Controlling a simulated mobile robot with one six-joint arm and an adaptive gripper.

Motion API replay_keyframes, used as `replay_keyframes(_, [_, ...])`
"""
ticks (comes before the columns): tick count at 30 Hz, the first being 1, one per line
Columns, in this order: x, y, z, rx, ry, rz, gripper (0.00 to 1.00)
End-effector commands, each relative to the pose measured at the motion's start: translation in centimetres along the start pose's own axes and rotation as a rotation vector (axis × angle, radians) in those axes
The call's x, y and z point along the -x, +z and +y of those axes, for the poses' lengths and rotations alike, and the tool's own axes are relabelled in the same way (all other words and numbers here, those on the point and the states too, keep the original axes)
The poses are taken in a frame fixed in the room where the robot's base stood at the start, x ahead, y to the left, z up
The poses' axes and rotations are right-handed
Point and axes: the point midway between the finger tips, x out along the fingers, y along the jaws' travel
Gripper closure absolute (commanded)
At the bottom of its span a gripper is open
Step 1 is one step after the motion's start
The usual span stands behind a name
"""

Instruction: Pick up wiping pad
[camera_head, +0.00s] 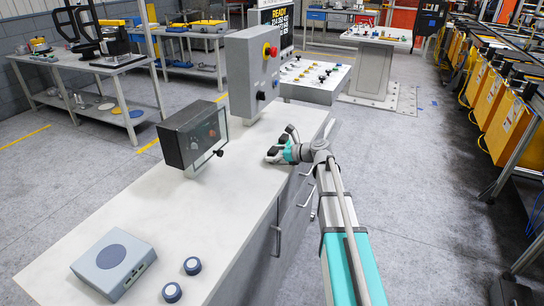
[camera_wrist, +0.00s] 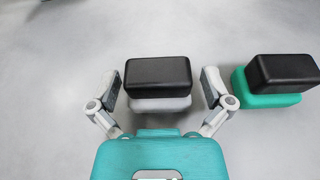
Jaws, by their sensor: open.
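A wiping pad (camera_wrist: 158,77), a black block on a pale grey-white base, lies on a light surface in the wrist view. My gripper (camera_wrist: 161,85) is open, with one finger on each side of this pad. Small gaps show between the fingers and the pad, so it is not gripped. A second pad (camera_wrist: 283,76), black on a teal base, lies to the right, outside the right finger. In the head view my gripper (camera_head: 277,152) is low over the far right part of the bench; the pads are small and partly hidden there.
The white bench (camera_head: 120,215) holds a dark meter box (camera_head: 194,137), a grey control box (camera_head: 253,70) with a red button, a grey-blue device (camera_head: 113,263) and two round knobs (camera_head: 192,265). The bench's right edge is close to my arm. Much of the bench top is clear.

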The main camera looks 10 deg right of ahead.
Motion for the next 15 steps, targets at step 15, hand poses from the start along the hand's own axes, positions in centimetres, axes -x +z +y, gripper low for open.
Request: replay_keyframes(15, [0.03,-0.01,-0.01,0.0,0.0,0.0,0.37])
